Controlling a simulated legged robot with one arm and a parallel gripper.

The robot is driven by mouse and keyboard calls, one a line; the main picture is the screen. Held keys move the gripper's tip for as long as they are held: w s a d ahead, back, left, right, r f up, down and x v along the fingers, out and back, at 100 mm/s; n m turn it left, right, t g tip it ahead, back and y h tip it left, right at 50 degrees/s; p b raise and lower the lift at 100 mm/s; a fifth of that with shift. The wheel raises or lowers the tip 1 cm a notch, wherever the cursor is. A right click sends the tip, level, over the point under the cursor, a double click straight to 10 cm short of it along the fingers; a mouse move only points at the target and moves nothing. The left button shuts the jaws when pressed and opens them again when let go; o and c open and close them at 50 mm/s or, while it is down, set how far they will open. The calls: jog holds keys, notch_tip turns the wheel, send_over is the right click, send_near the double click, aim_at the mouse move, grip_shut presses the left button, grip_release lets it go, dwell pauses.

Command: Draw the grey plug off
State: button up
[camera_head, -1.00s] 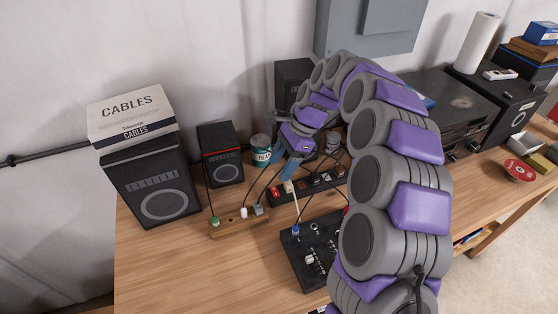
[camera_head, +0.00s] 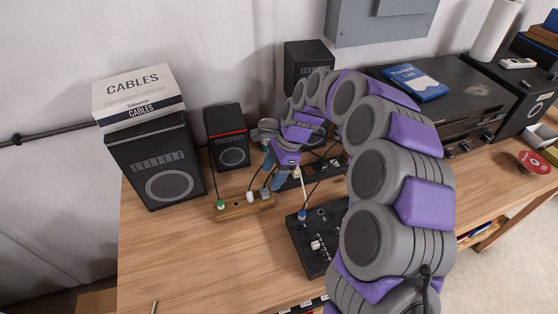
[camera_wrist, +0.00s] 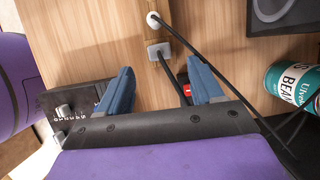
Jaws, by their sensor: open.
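The grey plug (camera_head: 265,192) sits in the right end of a wooden socket strip (camera_head: 235,211) on the desk. In the wrist view the grey plug (camera_wrist: 159,51) has a dark cable and lies just beyond the gap between my fingertips. My gripper (camera_head: 272,172) is open, with blue fingers, above and close to the plug. In the wrist view its fingers (camera_wrist: 158,70) stand on either side of the plug's line, with nothing between them gripped. A white plug (camera_head: 250,197) sits beside the grey one, and a green plug (camera_head: 220,205) farther left.
A black mixer box (camera_head: 313,250) with a blue plug (camera_head: 302,215) stands to the right. A dark power strip (camera_head: 325,170) lies behind. Small speaker (camera_head: 230,150) and large speaker (camera_head: 165,183) stand at left. A teal can (camera_wrist: 290,85) is nearby. Cables cross this area. The front-left desk is clear.

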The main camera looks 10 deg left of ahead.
aim_at(262, 190)
jog(key=b+x, duration=0.1)
jog(key=x, duration=0.5)
jog(key=shift+f, duration=0.1)
jog(key=shift+c, duration=0.3)
jog(key=c, duration=1.1)
jog(key=shift+r+p, duration=0.75)
jog(key=shift+p, duration=0.05)
jog(key=shift+r+p, duration=0.75)
jog(key=shift+r, duration=0.15)
